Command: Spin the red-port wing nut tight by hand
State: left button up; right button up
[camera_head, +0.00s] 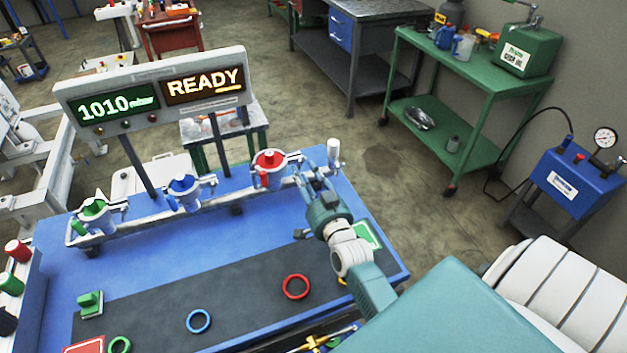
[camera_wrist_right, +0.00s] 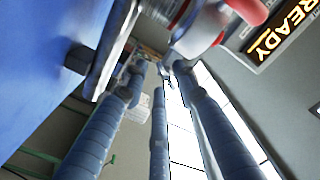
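The red and white port (camera_wrist_right: 205,28) shows there at the top, close to the fingers. My left gripper is out of view.
A blue port (camera_head: 183,190) and a green port (camera_head: 95,210) stand farther left on the rail. A white-topped post (camera_head: 333,152) stands at the rail's right end. The display (camera_head: 160,90) reads 1010 and READY. Red (camera_head: 296,287) and blue (camera_head: 198,321) rings lie on the dark mat.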

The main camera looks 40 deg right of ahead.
jog(key=v, duration=1.1)
jog(key=shift+f, duration=0.2)
